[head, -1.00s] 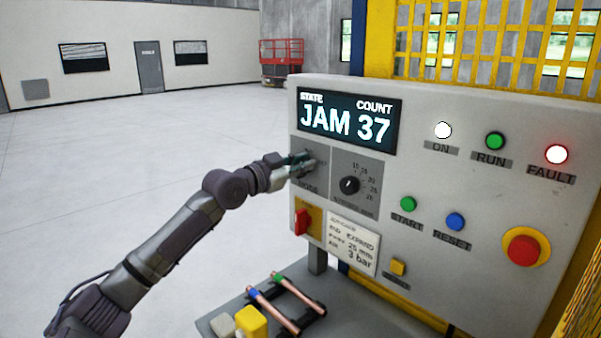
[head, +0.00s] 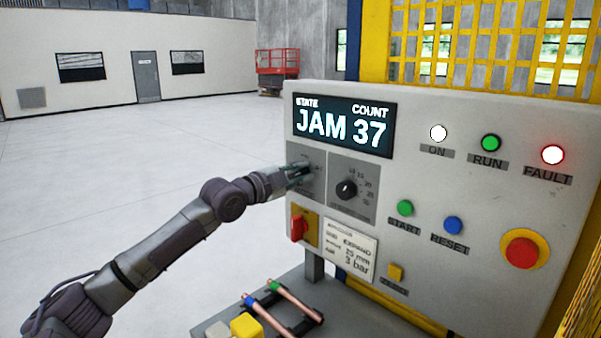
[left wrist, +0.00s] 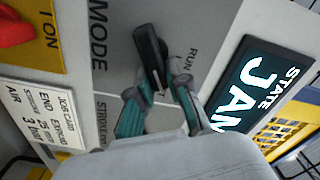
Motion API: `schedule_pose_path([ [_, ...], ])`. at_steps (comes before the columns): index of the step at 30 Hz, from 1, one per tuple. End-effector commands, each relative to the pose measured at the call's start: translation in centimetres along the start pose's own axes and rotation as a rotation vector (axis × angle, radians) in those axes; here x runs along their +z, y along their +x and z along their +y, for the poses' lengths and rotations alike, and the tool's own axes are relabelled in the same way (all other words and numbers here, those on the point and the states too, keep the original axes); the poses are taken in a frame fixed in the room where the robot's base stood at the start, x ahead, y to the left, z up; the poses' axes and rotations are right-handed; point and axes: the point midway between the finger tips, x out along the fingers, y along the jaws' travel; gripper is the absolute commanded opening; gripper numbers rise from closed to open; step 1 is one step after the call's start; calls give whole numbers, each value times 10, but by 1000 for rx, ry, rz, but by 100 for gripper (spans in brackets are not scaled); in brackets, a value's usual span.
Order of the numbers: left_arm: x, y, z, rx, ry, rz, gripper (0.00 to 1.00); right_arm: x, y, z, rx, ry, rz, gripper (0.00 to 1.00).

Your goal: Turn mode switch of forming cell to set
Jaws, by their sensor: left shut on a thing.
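The mode switch (left wrist: 150,55) is a black lever knob on a grey plate marked MODE, seen close in the left wrist view. It sits tilted on the plate, with a RUN label (left wrist: 184,62) beside it. My left gripper (left wrist: 157,92) is shut on the knob, with a teal-padded finger on either side. In the head view my left gripper (head: 298,176) is at the left part of the panel and covers most of the switch. The SET label cannot be made out. My right gripper is not in view.
The control panel (head: 420,250) carries a display (head: 343,125) reading JAM 37, a stroke knob (head: 347,189) just right of the switch, a red switch (head: 299,228) below, and several buttons. A rack with copper tubes (head: 295,305) stands below. Open floor lies left.

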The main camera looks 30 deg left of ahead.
Motion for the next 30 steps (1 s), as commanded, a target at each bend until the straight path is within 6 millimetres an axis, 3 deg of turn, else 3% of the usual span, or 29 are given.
schedule_pose_path([
  [13, 0, 0, 1, 0, 13, 0, 0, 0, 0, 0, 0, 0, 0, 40],
  [14, 0, 0, 1, 1, 13, 0, 20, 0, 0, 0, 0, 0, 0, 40],
  [18, 0, 0, 1, 1, 12, 0, 42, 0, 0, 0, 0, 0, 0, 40],
  [30, 2, -8, 1, 1, 12, -2, 42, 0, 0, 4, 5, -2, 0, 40],
])
